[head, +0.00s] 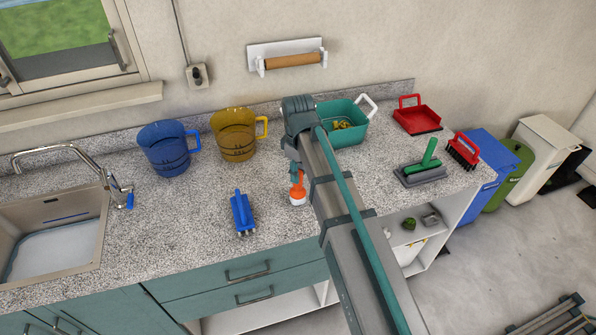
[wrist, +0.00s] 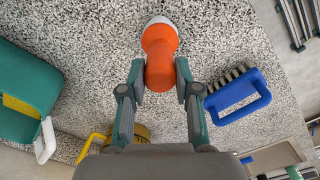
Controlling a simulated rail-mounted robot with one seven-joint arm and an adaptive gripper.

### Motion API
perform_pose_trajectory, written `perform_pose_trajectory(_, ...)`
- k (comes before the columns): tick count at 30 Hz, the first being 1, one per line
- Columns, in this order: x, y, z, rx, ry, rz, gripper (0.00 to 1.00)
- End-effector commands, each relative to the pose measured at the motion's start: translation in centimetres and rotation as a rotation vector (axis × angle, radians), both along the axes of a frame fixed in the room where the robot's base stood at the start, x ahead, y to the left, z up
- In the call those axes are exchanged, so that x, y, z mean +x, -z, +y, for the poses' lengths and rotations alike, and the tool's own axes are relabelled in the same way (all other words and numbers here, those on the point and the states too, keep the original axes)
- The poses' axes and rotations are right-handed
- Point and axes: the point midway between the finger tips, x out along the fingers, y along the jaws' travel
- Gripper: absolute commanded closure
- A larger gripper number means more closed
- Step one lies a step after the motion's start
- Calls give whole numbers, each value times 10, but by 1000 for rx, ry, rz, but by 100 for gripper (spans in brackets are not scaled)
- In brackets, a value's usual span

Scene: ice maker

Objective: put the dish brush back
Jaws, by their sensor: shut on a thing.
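The dish brush, by its look the orange piece with a white end (head: 298,190), is over the middle of the counter. In the wrist view the orange part (wrist: 160,62) lies between my two fingers, with its white end pointing away from my gripper. My gripper (head: 295,174) is shut on its orange handle from above. It also shows in the wrist view (wrist: 160,78), with a finger on each side of the handle. The brush looks about upright in the head view, white end down. I cannot tell whether that end touches the counter.
A blue scrub brush (head: 242,213) lies left of my gripper. Blue (head: 168,148) and yellow (head: 237,134) jugs and a teal tub (head: 342,122) with yellow things inside stand behind. A green-handled squeegee (head: 421,170), red dustpan (head: 417,116) and red brush (head: 463,150) are right. A sink (head: 55,235) is left.

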Motion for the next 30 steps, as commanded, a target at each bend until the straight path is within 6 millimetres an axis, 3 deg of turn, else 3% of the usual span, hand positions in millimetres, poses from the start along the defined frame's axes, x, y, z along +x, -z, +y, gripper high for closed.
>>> perform_pose_trajectory(4,0,3,0,0,0,0,100)
perform_pose_trajectory(5,0,3,0,0,0,0,65)
perform_pose_trajectory(9,0,3,0,0,0,0,44)
perform_pose_trajectory(22,1,-3,0,0,0,-1,44)
perform_pose_trajectory(30,2,-35,0,1,0,-3,44)
